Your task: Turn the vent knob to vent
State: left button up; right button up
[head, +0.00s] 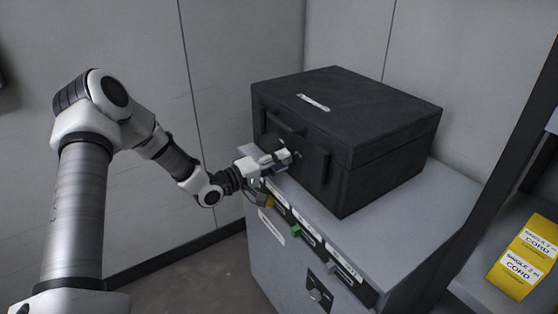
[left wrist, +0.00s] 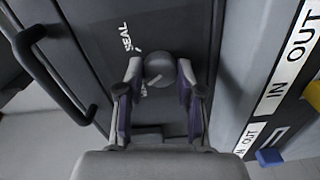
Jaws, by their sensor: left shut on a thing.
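The vent knob (left wrist: 159,68) is a round dark grey knob on the front face of the black case (head: 345,115). In the left wrist view the word SEAL is printed beside it, and a second marking on its other side is mostly hidden. My left gripper (left wrist: 158,82) is shut on the knob, with one finger on each side of it. In the head view my left gripper (head: 283,157) is at the case front, and it hides the knob. My right gripper is not in view.
The case stands on a grey cabinet (head: 440,212) whose front has labelled slots with coloured tabs. A black handle (left wrist: 50,75) is beside the knob on the case front. Yellow cord boxes (head: 524,262) sit on a shelf at the right.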

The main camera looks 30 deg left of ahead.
pick_arm(q)
jog(key=shift+n, duration=1.1)
jog(key=o, duration=1.2)
jog(key=shift+d, duration=0.1)
jog(key=shift+v, duration=3.75)
